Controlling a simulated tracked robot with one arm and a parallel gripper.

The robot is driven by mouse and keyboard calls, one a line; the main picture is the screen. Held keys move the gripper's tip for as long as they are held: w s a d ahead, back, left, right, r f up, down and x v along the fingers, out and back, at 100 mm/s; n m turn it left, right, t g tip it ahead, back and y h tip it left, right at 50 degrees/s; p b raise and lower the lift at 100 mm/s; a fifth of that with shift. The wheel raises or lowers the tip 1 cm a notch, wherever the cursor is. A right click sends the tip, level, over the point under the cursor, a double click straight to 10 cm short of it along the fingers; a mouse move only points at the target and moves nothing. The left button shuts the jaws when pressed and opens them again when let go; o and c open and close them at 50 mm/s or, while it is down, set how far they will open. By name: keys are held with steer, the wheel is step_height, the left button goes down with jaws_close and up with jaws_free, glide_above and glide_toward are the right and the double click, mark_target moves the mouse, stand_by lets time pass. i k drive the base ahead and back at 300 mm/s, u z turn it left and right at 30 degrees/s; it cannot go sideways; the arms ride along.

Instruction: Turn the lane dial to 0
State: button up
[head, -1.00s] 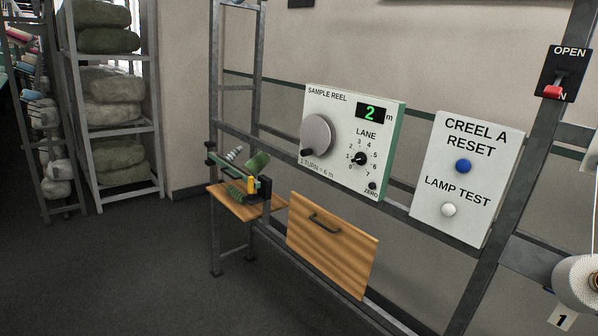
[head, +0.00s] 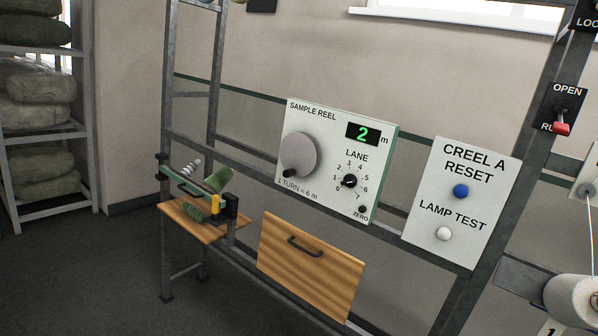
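The lane dial (head: 350,181) is a small black knob on the white sample reel panel (head: 318,200), under the word LANE. Numbers ring it, with 7 at the lower right; its pointer is too small to read surely. The green display (head: 363,134) above it shows 2 m. A large grey crank disc (head: 299,155) with a black handle knob sits to the left of the dial. A small black ZERO button (head: 362,209) is at the panel's lower right. My gripper is not in view.
A white panel to the right holds a blue CREEL A RESET button (head: 460,191) and a white LAMP TEST button (head: 443,233). A wooden drawer (head: 310,268) and a small wooden shelf with a tool (head: 204,222) are below. Open floor lies at lower left.

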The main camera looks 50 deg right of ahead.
mark_target(349, 181)
steer(key=z, duration=0.05)
steer(key=i, duration=1.25)
steer(key=z, duration=0.75)
steer(key=i, duration=0.45)
steer(key=z, duration=0.35)
